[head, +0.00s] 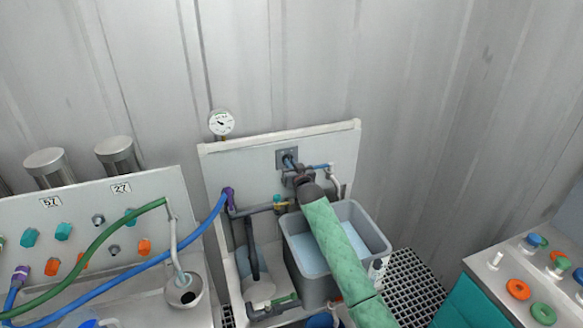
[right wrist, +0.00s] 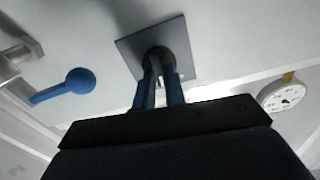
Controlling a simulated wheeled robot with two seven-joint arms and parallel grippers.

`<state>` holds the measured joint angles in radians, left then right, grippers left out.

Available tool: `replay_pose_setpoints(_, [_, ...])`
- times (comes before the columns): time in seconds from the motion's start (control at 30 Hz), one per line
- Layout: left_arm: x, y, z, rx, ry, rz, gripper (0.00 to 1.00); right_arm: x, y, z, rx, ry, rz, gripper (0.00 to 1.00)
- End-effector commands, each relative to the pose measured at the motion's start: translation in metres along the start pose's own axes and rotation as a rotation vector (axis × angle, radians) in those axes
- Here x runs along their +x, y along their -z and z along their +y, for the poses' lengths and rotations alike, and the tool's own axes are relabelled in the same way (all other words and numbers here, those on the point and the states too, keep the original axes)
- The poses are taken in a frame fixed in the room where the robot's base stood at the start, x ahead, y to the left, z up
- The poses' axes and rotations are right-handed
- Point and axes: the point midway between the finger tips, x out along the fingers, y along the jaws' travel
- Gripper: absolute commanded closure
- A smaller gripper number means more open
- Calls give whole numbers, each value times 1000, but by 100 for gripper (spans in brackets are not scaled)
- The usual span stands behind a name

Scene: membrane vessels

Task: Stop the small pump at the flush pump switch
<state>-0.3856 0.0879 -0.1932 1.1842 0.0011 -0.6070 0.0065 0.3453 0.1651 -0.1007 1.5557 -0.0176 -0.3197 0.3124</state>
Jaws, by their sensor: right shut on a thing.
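The flush pump switch is a grey square plate (head: 281,153) with a dark round knob, high on the white back panel (head: 240,165). The plate (right wrist: 135,48) fills the upper middle of the right wrist view, with the knob (right wrist: 158,53) at its centre. My right gripper (head: 290,163) reaches the switch from the front, its arm in a green sleeve. Its two blue fingers (right wrist: 158,70) are shut on the knob and hide most of it, so I cannot read its setting. I cannot clearly single out the small pump. My left gripper is out of view.
A blue-tipped lever (right wrist: 75,82) sits beside the switch. A round gauge (head: 221,123) stands at the panel's top left. Below is a grey tub (head: 375,243) of water. Blue hose (head: 150,263) and green hose (head: 95,247) cross at left. A control desk (head: 490,285) stands right.

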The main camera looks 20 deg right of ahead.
Motion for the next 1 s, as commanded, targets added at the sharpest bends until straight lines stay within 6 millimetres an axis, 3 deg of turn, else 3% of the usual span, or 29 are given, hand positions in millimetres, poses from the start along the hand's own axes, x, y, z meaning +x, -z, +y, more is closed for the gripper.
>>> replay_pose_setpoints(0.5, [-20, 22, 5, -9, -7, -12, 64, 0, -1, -1, -450, 0, 1, 100])
replay_pose_setpoints(1.0, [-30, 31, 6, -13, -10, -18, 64, 0, 0, -3, -637, 0, 1, 100])
